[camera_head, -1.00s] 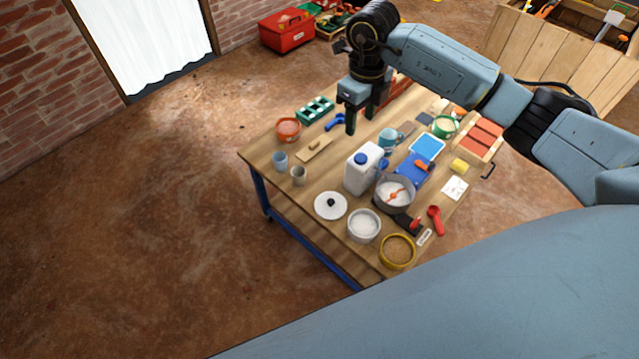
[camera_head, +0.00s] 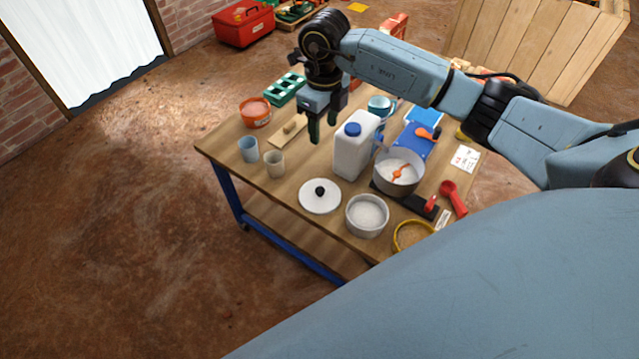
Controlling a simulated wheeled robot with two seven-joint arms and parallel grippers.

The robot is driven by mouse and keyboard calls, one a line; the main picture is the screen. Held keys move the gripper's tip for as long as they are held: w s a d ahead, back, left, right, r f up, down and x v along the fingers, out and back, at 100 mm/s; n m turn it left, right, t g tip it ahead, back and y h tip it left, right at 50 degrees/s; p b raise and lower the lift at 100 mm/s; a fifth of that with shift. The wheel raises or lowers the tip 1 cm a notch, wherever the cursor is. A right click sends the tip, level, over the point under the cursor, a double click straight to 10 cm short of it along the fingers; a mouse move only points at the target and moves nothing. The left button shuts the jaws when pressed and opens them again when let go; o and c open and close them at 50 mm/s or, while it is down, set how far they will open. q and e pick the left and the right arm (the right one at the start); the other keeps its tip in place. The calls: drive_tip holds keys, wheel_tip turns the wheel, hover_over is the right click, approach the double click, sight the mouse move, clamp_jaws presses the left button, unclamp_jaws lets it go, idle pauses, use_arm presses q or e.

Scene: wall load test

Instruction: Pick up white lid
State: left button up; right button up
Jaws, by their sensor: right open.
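The white lid (camera_head: 320,197) is round with a black knob and lies flat near the front edge of the wooden table (camera_head: 232,167). My right gripper (camera_head: 322,130) hangs over the table with its fingers pointing down. It is open and empty, behind the lid and apart from it, beside the white jug. My left gripper is not in view.
A white jug with a blue cap (camera_head: 352,150), a grey pot (camera_head: 398,174) and a white-filled bowl (camera_head: 367,216) stand right of the lid. Two cups, one blue (camera_head: 248,149) and one beige (camera_head: 274,163), stand behind left. A wooden float (camera_head: 288,131) lies further back.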

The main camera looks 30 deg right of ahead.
drive_tip(key=b, duration=0.7)
hover_over(320, 190)
wheel_tip(320, 190, down, 8)
drive_tip(key=f, duration=0.3)
drive_tip(key=f+b, duration=0.1)
drive_tip(key=f, duration=0.2)
drive_tip(key=f+b, duration=0.1)
drive_tip(key=f, duration=0.2)
drive_tip(key=shift+s+d, duration=0.1)
drive_tip(key=shift+d, duration=0.2)
drive_tip(key=shift+a+f+b, duration=0.15)
drive_tip(key=shift+f+b, duration=0.5)
drive_tip(key=shift+f, duration=0.55)
drive_tip(key=shift+a+f+b, duration=0.15)
drive_tip(key=shift+f+b, duration=0.45)
drive_tip(key=shift+f, duration=0.95)
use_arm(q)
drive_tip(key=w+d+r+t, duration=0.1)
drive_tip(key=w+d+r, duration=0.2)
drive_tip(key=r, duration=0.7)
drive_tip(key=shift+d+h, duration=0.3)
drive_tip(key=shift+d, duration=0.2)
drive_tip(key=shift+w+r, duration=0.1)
use_arm(e)
drive_tip(key=shift+c, duration=0.3)
drive_tip(key=c, duration=1)
